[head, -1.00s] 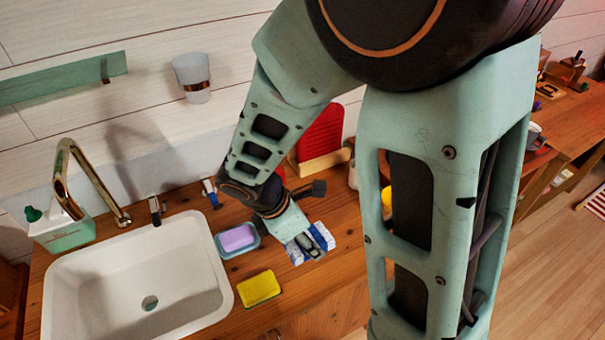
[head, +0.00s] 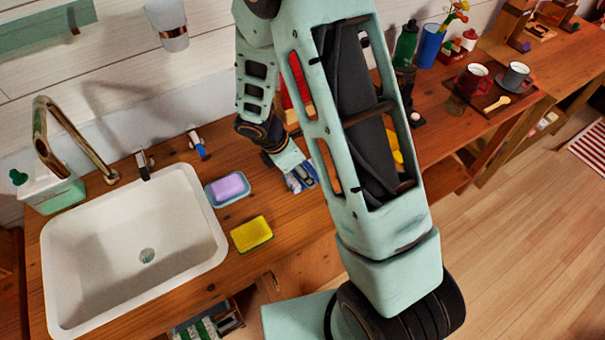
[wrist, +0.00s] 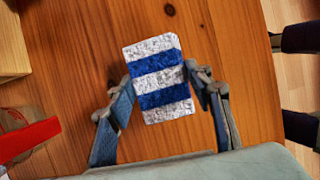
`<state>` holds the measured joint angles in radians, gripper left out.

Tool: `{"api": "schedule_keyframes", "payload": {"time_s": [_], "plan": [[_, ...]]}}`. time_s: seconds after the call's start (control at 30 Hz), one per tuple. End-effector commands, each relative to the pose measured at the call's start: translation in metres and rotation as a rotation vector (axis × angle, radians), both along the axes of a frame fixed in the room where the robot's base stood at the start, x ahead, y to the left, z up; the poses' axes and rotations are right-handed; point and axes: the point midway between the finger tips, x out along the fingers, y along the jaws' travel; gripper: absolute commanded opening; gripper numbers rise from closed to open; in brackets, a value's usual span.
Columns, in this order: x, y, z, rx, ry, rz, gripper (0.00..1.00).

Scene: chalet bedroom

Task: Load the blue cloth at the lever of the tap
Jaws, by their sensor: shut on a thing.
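The blue cloth (head: 301,178), with blue and white stripes, lies on the wooden counter right of the soap dish. In the wrist view the cloth (wrist: 158,80) sits between the two fingers, which touch or nearly touch its sides. My gripper (head: 295,172) points down at it and is shut on it; in the wrist view my gripper (wrist: 162,82) shows both fingertips. The gold tap (head: 65,135) arches over the sink's back left.
The white sink (head: 190,240) fills the left. A soap dish (head: 229,198) with purple soap and a yellow sponge (head: 251,234) lie between sink and cloth. A tray with mugs (head: 474,80) is far right.

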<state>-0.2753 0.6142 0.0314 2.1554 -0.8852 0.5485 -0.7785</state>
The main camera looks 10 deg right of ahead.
Motion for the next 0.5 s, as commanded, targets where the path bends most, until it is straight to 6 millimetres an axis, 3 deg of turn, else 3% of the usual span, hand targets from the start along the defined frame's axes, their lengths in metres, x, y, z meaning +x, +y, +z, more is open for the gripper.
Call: {"api": "schedule_keyframes", "payload": {"time_s": [0.1, 0.47, 0.5], "plan": [[0.000, 0.001, -0.015, 0.000, 0.001, 0.002, 0.28], [0.000, 0.001, -0.020, 0.000, -0.001, 0.000, 0.28], [0.000, 0.001, -0.019, 0.000, -0.001, 0.000, 0.49]]}}
